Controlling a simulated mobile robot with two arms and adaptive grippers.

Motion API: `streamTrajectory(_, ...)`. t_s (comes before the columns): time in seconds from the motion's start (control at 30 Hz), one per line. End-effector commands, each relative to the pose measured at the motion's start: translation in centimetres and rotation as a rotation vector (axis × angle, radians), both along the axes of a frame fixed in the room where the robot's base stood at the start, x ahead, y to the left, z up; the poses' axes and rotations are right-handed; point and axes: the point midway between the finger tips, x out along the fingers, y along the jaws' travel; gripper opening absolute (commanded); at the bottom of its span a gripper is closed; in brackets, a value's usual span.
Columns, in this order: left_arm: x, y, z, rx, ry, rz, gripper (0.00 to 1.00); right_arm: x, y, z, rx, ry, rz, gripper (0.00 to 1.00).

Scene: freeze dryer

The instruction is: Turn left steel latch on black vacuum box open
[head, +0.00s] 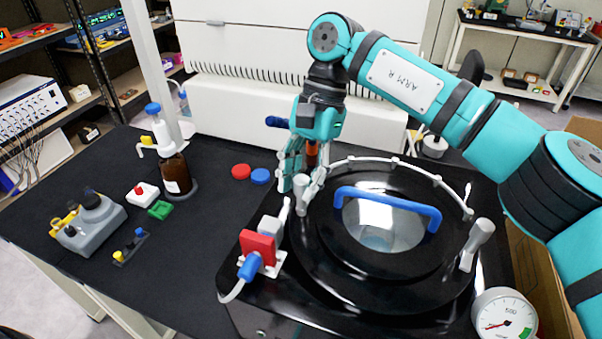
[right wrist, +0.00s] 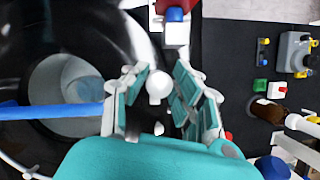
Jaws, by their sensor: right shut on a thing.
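The black vacuum box (head: 305,270) stands at the right of the bench, with a round black lid, a clear window and a blue handle (head: 388,196). The left steel latch (head: 301,196) is a short pale cylinder at the lid's left rim. My right gripper (head: 301,184) reaches down from above and is shut on this latch. In the right wrist view the latch (right wrist: 159,87) shows between the fingers of the gripper (right wrist: 158,95). A second steel latch (head: 477,243) stands at the lid's right rim. My left gripper is not in view.
A red valve block (head: 257,248) with a blue knob is on the box's left front. A pressure gauge (head: 504,316) is at the front right. A brown bottle (head: 176,172) and red and blue caps stand left on the black bench.

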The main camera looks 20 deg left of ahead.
Motion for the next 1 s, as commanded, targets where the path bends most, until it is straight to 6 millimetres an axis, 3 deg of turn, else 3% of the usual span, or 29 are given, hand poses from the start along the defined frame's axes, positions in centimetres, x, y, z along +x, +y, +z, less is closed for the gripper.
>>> streamTrajectory(0.4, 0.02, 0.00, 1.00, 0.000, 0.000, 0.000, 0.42, 0.08, 0.02, 0.19, 0.003, -0.004, 0.223, 0.00)
streamTrajectory(1.0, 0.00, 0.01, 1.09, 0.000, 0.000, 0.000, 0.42, 0.09, -0.01, 0.15, 0.003, -0.005, 0.268, 0.00)
